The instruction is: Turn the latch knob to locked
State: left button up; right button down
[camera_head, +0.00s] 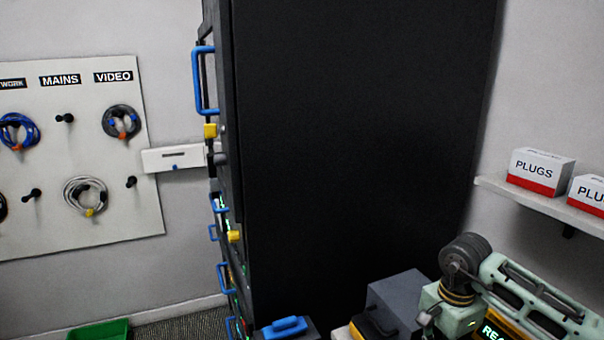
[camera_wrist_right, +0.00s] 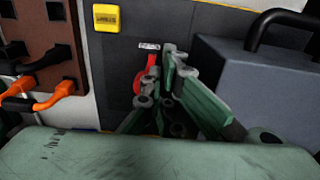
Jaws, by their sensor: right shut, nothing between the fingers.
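A red lever-like piece (camera_wrist_right: 140,88), which looks like the latch knob, shows in the right wrist view on a dark panel, below a small white label (camera_wrist_right: 149,46). My right gripper (camera_wrist_right: 170,62) is shut and empty, its green fingers together just right of the red piece. The fingers hide part of it. I cannot tell whether they touch it, and the label is too small to read. In the head view my right arm comes in at the lower right; its fingertips are not seen there. My left gripper is not in view.
A grey box with a black handle (camera_wrist_right: 250,85) stands close right of my fingers. A yellow block (camera_wrist_right: 106,18) and a brown panel with orange plugs (camera_wrist_right: 45,60) are to the left. A tall black cabinet (camera_head: 360,120) fills the head view's middle; a shelf (camera_head: 545,204) holds PLUGS boxes.

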jog(key=r+p, duration=0.1)
jog(key=r, duration=0.2)
jog(key=r+p, duration=0.2)
jog(key=r, duration=0.1)
jog(key=shift+s+a, duration=0.1)
jog(key=shift+a, duration=0.1)
